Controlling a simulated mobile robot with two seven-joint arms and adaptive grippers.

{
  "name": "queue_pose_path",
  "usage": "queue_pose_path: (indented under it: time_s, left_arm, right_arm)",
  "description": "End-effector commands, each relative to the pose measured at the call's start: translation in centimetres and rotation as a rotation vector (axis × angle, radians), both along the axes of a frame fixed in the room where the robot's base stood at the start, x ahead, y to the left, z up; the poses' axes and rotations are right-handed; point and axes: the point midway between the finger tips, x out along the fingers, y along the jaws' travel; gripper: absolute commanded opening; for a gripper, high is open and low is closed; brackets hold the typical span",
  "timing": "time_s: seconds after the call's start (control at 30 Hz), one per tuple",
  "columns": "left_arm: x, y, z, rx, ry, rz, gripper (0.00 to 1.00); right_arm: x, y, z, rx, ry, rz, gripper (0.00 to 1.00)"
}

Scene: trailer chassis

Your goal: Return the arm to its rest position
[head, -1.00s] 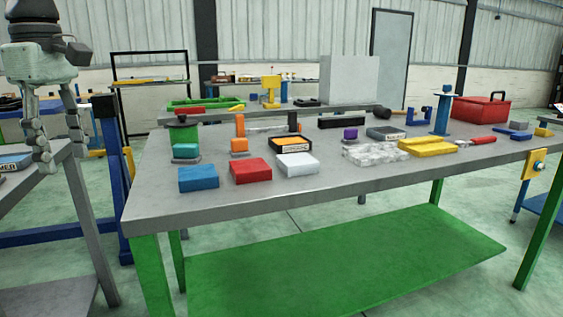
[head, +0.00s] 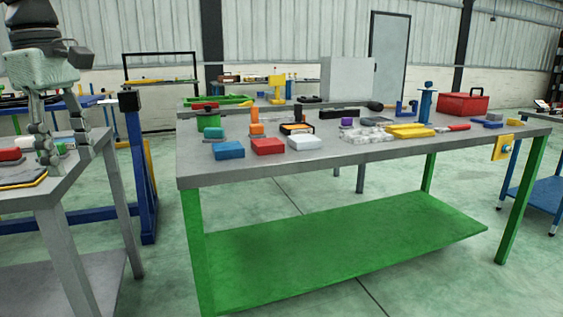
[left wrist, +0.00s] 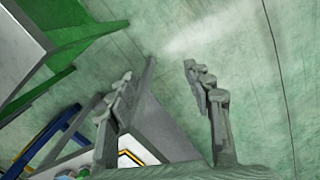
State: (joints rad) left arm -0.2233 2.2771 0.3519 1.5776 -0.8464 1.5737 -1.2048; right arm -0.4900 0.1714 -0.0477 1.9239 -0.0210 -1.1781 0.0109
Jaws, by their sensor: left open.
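My left gripper (head: 62,152) hangs at the left of the head view with its fingers pointing down and spread apart. It shows nothing between its fingers. In the head view it overlaps the right part of a grey table at the left. In the left wrist view the two fingers of the left gripper (left wrist: 170,85) are apart, with green floor beyond them and a grey table edge behind the left finger. My right gripper is in neither view.
A grey workbench (head: 340,160) with green legs holds several coloured blocks and a red toolbox (head: 463,105). The grey table (head: 25,205) at the left carries a dark, yellow-edged panel (head: 22,178). Green floor (head: 160,285) lies open between the two tables.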

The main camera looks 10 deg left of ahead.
Motion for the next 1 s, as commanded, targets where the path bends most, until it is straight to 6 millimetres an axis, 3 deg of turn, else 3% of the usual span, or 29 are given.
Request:
queue_pose_path:
  time_s: [0.03, 0.37, 0.53, 0.67, 0.77, 0.83, 0.97, 1.0]
  left_arm:
    - [0.7, 0.0, -1.9, -0.084, -0.025, 0.040, 0.51]
    - [6.3, -1.6, -9.3, -0.620, -0.218, 0.412, 0.51]
    - [10.0, -1.0, -13.8, -1.044, -0.296, 0.825, 0.51]
    - [11.9, 1.6, -18.4, -1.381, -0.313, 1.252, 0.51]
    - [12.0, 4.3, -23.3, -1.604, -0.292, 1.622, 0.51]
    - [11.1, 6.0, -27.8, -1.731, -0.261, 1.899, 0.51]
    - [7.7, 7.3, -36.9, -1.880, -0.178, 2.420, 0.51]
    - [6.3, 7.2, -39.6, 1.830, 0.144, -2.477, 0.51]
  right_arm:
    - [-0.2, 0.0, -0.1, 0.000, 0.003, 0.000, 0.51]
    - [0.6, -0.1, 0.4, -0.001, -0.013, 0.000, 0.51]
    - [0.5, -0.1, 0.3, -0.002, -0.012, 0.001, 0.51]
    - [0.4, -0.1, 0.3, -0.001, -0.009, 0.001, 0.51]
    - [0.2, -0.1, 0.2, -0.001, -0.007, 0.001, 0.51]
    - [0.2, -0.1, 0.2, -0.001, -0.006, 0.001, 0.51]
    - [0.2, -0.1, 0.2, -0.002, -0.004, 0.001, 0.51]
    - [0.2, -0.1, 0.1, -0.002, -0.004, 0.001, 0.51]
